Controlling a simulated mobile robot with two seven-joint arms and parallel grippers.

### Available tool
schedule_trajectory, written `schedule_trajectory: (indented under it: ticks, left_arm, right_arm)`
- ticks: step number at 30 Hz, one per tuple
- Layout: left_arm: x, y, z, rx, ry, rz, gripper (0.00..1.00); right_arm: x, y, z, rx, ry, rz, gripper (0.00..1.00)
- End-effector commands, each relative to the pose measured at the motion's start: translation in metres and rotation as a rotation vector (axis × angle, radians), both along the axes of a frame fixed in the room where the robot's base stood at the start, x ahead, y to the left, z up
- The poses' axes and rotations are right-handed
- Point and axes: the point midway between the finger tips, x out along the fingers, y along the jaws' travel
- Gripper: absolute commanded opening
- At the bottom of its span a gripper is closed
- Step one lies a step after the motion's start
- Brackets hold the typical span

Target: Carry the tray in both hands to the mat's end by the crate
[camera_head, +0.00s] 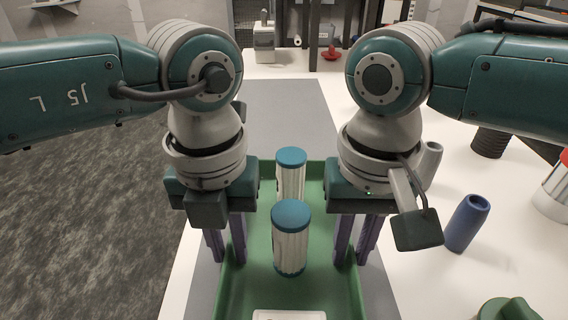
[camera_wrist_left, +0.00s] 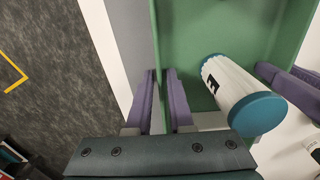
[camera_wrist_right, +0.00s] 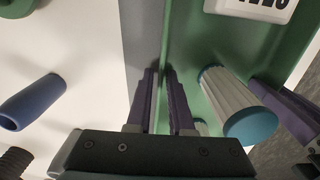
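The green tray (camera_head: 258,272) is in the middle of the head view, over the long grey mat (camera_head: 290,105). Two white ribbed canisters with blue lids stand in it, a near one (camera_head: 290,245) and a far one (camera_head: 290,175). My left gripper (camera_head: 226,255) has its purple fingers on either side of the tray's left wall, close against it. My right gripper (camera_head: 354,258) has its fingers on either side of the right wall in the same way. Both look shut on the walls. I cannot tell whether the tray is clear of the mat. No crate is recognisable.
A blue tube (camera_head: 466,222) stands right of the tray, with a green object (camera_head: 508,309) nearer the front. A dark ribbed object (camera_head: 490,141) and a red-topped container (camera_head: 556,190) are further right. The mat beyond the tray is clear. Carpeted floor lies left.

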Motion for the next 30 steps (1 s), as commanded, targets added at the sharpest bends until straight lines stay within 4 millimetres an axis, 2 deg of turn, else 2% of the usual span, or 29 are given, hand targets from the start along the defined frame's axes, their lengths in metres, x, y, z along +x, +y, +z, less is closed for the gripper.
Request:
schedule_trajectory:
  ticks: [1,4,11,14,17,27,30]
  left_arm:
    - [0.0,0.0,0.001,0.0,0.0,0.0,0.26]
    - [0.0,0.0,0.001,0.0,0.0,0.0,0.36]
    - [0.0,0.0,0.001,0.0,0.0,0.0,0.36]
    - [0.001,0.0,0.007,-0.001,-0.001,0.0,0.36]
    - [0.001,0.0,0.023,-0.002,-0.004,-0.001,0.36]
    - [0.001,0.0,0.097,-0.001,-0.005,-0.001,0.36]
    - [0.001,0.0,0.11,-0.001,-0.003,0.001,0.36]
  right_arm:
    - [0.0,0.0,0.001,0.0,0.0,0.0,0.26]
    - [0.0,0.0,0.001,0.0,0.0,0.0,0.36]
    - [0.0,0.0,0.001,0.0,0.0,0.0,0.36]
    - [0.0,0.0,0.001,0.0,0.0,0.0,0.36]
    - [0.0,0.0,0.001,0.0,0.0,0.0,0.36]
    - [0.0,0.0,0.001,0.0,0.0,0.0,0.36]
    - [0.0,0.0,0.001,0.0,0.0,0.0,0.36]
